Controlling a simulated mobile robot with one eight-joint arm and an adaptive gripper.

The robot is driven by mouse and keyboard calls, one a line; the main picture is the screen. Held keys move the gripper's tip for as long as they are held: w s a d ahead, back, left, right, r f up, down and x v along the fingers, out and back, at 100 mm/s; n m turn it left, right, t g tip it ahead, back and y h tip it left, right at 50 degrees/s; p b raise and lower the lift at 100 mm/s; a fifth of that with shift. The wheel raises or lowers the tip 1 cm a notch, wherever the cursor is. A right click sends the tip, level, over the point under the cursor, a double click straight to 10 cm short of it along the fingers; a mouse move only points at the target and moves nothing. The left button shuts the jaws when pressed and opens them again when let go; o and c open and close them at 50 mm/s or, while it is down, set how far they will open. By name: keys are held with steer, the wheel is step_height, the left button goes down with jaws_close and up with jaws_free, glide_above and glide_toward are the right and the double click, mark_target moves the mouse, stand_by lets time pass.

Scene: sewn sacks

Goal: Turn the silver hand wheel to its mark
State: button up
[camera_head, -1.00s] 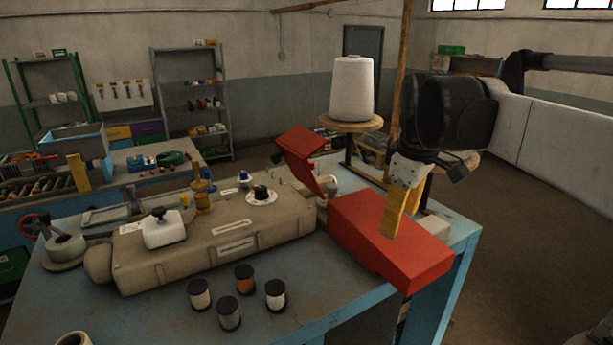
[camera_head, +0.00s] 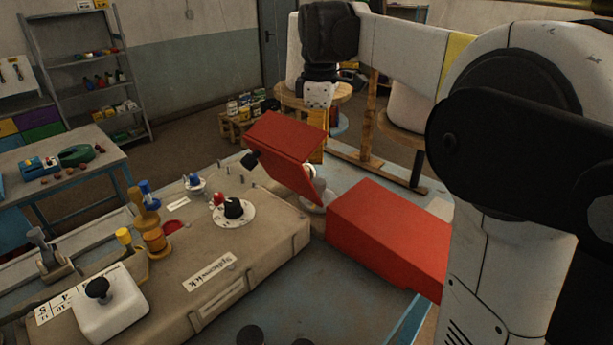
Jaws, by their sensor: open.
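A pale silvery round part (camera_head: 317,190), which looks like the hand wheel, sits at the right end of the beige machine (camera_head: 215,285). The tilted red flap (camera_head: 285,150) hides much of it, and I cannot make out its mark. My gripper (camera_head: 317,145) points down behind the flap, above and beyond the wheel. It is open.
A red box (camera_head: 390,238) stands right of the wheel. A black knob on a white dial (camera_head: 233,210) and a yellow-brown post (camera_head: 150,225) rise from the machine. A round wooden stand (camera_head: 330,92) is behind my gripper.

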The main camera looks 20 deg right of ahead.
mark_target(319, 181)
steer(key=f, duration=0.5)
steer(key=f+p, duration=0.1)
steer(key=f, duration=0.4)
steer(key=shift+w+d, duration=0.1)
steer(key=shift+w, duration=0.1)
jaws_close()
